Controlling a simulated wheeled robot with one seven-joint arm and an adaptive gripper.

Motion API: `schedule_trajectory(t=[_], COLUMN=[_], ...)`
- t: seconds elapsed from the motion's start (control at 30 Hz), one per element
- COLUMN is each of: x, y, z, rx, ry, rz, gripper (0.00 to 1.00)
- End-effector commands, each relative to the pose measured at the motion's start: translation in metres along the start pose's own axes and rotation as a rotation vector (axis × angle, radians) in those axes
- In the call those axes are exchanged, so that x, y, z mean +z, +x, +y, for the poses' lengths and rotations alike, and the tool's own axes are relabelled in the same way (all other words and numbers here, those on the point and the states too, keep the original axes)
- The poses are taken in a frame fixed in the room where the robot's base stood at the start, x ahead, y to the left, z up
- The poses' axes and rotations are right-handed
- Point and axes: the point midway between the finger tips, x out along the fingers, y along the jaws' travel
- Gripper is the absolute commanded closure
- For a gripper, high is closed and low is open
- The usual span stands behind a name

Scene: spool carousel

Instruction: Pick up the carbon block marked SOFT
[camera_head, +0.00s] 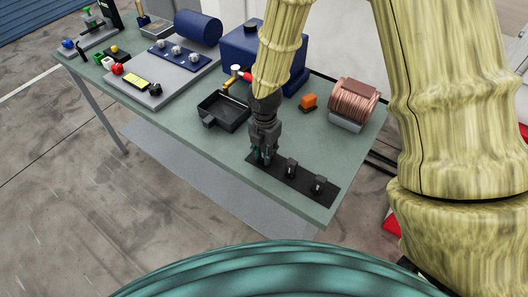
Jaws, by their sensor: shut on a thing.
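My gripper (262,157) reaches down to the left end of a dark strip (304,181) near the table's front right corner. It is shut on a block there, which its fingers almost wholly hide. I cannot tell whether that block still touches the strip. Two small dark blocks stand on the strip to the right, the middle block (291,168) and the right block (318,185), both apart from my gripper. No marking is readable on any block, so I cannot tell which is marked SOFT.
A black tray (207,107) lies behind my gripper. A big blue box (239,47), a blue cylinder (198,27) and a grey panel (186,79) fill the table's back and left. The front left is clear.

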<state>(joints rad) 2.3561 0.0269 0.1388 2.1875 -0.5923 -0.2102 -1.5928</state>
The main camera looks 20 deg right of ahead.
Motion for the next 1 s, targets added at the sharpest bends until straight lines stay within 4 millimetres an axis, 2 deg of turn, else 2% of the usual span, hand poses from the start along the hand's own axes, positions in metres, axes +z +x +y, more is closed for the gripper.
schedule_trajectory(t=[0.23, 0.47, 0.8, 1.0], x=[0.0, 0.001, -0.058, -0.083], y=[-0.01, -0.034, -0.039, -0.043], z=[0.001, 0.001, -0.041, -0.059], rx=[0.003, 0.004, 0.0, 0.001], ry=[0.0, 0.002, -0.002, -0.002], rz=[0.0, -0.001, -0.002, -0.001], gripper=[0.98, 0.98, 0.98, 0.98])
